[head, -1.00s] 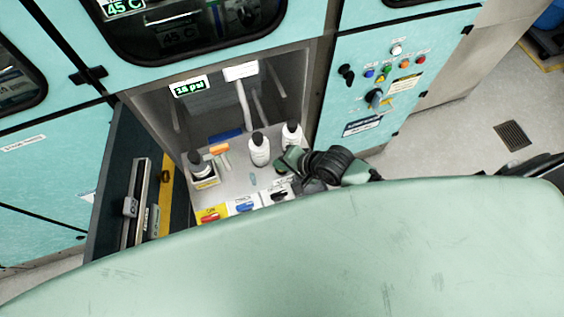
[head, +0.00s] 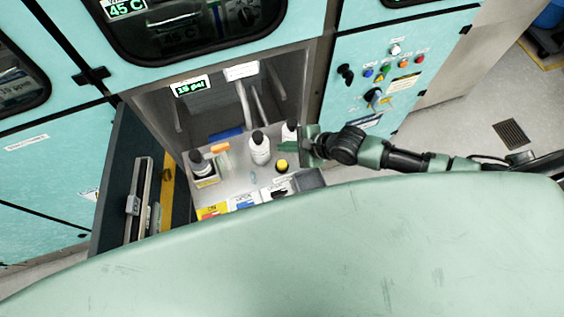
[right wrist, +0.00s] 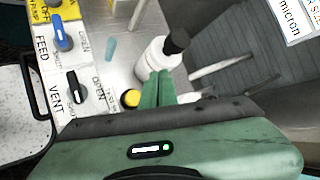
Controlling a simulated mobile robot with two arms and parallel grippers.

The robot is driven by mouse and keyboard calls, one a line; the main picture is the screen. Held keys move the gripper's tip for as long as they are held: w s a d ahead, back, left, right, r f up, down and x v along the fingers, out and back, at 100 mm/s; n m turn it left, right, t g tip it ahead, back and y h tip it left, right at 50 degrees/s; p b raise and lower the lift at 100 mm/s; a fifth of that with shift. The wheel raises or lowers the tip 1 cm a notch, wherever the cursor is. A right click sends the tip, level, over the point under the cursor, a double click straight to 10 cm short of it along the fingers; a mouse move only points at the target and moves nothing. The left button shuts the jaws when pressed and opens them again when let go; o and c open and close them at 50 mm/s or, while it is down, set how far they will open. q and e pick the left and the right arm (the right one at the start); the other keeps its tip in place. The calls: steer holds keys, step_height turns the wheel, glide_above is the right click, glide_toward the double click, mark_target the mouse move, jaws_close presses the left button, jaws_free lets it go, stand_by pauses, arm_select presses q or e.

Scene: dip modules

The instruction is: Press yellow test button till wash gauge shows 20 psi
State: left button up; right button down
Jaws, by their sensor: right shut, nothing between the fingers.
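The yellow button (head: 281,165) stands uncovered on the grey ledge inside the open bay. It also shows in the right wrist view (right wrist: 131,97), just left of my fingers. The small gauge display (head: 191,87) at the back left of the bay shows green digits that look like 19 psi, though they are blurred. My right gripper (head: 283,147) is shut and empty, above and beside the button in the picture. In the right wrist view its fingertips (right wrist: 160,74) are together, in front of a white bottle. My left gripper is not in view.
White bottles with black caps (head: 260,148) stand behind the button. Feed and vent switches (right wrist: 75,87) are on labelled plates beside it. A control panel (head: 390,75) with coloured buttons is at the right.

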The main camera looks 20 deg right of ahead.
steer(key=b, duration=0.8)
glide_above(285, 165)
step_height(285, 165, down, 8)
steer(key=shift+f, duration=0.4)
stand_by(1.3)
steer(key=shift+f, duration=0.4)
steer(key=shift+f+b, duration=0.45)
steer(key=shift+f, duration=0.25)
stand_by(0.6)
steer(key=shift+r, duration=0.1)
steer(key=shift+r+p, duration=1)
steer(key=shift+p, duration=0.2)
